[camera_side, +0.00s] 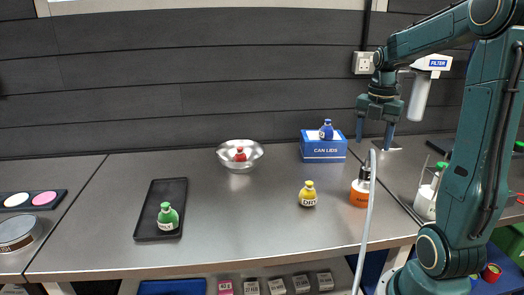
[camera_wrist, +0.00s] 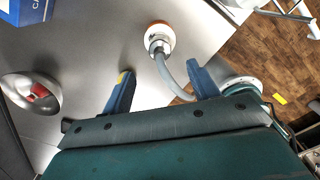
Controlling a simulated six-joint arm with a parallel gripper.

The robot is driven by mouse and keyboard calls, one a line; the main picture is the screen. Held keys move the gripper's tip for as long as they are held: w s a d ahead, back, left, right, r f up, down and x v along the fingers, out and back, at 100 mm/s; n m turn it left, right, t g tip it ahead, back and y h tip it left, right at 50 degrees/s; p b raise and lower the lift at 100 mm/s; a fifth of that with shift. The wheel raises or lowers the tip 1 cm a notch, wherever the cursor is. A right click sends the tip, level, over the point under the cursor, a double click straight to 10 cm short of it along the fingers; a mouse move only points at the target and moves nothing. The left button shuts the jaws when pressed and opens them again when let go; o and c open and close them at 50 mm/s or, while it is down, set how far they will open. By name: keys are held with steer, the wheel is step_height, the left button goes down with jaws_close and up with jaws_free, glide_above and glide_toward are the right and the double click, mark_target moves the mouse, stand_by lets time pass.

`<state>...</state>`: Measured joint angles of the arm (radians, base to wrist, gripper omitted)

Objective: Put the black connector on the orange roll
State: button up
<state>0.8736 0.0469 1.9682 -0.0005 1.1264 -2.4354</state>
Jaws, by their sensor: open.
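The orange roll (camera_side: 359,197) stands upright on the steel bench near its right end. It also shows near the top of the wrist view (camera_wrist: 161,29). The black connector (camera_side: 364,174) shows at the roll's top, with a pale hose by it. In the wrist view the hose's end overlaps the roll's near side, and I cannot tell whether the connector is fully seated. My gripper (camera_side: 375,136) is open and empty, pointing down above the roll and hose. In the wrist view its two blue fingers (camera_wrist: 159,76) are apart, with the hose running just inside the right finger.
A blue can-lids box (camera_side: 323,150) with a blue bottle (camera_side: 326,130) stands left of my gripper. A yellow bottle (camera_side: 308,194), a metal bowl (camera_side: 239,164) with a red item, and a black tray (camera_side: 147,222) with a green bottle stand farther left. The pale hose (camera_side: 368,225) hangs past the bench's front edge.

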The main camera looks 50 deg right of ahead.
steer(key=shift+w+a+r, duration=0.15)
steer(key=shift+a, duration=0.25)
steer(key=s+a+r+m+t, duration=0.1)
steer(key=s+a+m+t, duration=0.1)
steer(key=a+m, duration=0.7)
steer(key=s+a+r+m+t, duration=0.1)
steer(key=s+a+m+t, duration=0.1)
steer(key=a+m, duration=0.7)
steer(key=shift+s+a+r+t, duration=0.2)
steer(key=shift+a+t, duration=0.6)
steer(key=shift+a, duration=2.9)
